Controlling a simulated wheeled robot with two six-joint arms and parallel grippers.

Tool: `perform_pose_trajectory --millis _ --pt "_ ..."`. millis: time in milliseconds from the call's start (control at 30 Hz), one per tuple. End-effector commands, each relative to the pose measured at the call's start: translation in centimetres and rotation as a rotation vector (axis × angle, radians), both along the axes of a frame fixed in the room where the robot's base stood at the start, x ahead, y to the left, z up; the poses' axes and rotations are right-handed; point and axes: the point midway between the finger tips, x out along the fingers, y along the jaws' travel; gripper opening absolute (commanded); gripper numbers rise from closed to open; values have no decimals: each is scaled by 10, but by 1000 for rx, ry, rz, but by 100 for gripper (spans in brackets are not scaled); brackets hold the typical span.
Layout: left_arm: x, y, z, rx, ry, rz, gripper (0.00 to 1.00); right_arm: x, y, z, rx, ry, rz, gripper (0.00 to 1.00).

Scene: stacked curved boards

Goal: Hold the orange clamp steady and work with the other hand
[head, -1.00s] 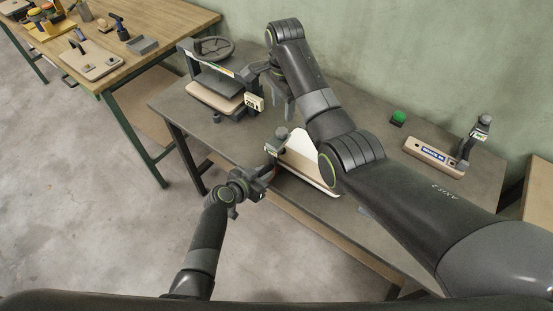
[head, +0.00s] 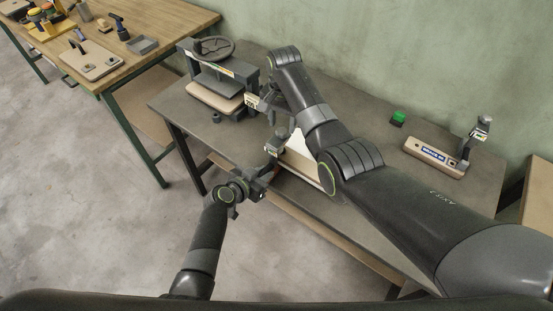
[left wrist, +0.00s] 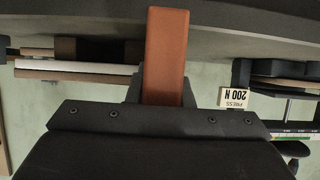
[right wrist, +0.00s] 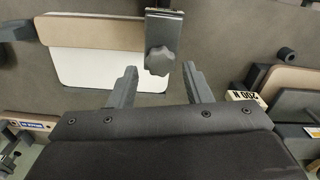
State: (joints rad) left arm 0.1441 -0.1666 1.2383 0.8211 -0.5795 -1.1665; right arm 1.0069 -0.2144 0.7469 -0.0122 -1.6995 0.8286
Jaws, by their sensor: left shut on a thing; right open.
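The orange clamp (left wrist: 166,55) shows as an orange bar between my left gripper's fingers (left wrist: 162,92) in the left wrist view. In the head view my left gripper (head: 266,172) is shut on it at the table's front edge. The clamp's dark knob (right wrist: 159,61) shows in the right wrist view, between and beyond the fingertips of my open right gripper (right wrist: 160,72); no contact shows. A tan board face (right wrist: 100,32) and a white board (right wrist: 100,68) lie at the clamp; the white also shows in the head view (head: 298,142). My right arm partly hides them.
A press (head: 217,82) with a label reading 200 N stands left of the boards. A green button (head: 399,116) and a tan base with an upright grey fixture (head: 435,157) are at the right. A wooden bench (head: 150,45) stands at upper left.

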Motion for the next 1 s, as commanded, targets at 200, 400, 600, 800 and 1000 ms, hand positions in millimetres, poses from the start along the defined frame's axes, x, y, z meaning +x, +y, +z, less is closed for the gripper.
perform_pose_trajectory --millis 200,400,600,800,1000 --pt "-1 0 -1 1 3 -1 0 0 0 -23 0 1 0 45" --pt "-1 0 -1 1 3 -1 0 0 0 -30 0 -1 -1 45" --pt "-1 0 -1 1 3 -1 0 0 0 -31 0 -1 -1 45" --pt "-1 0 -1 1 3 -1 0 0 0 -30 0 -1 -1 29" --pt "-1 0 -1 1 3 -1 0 0 0 -30 0 -1 -9 15"
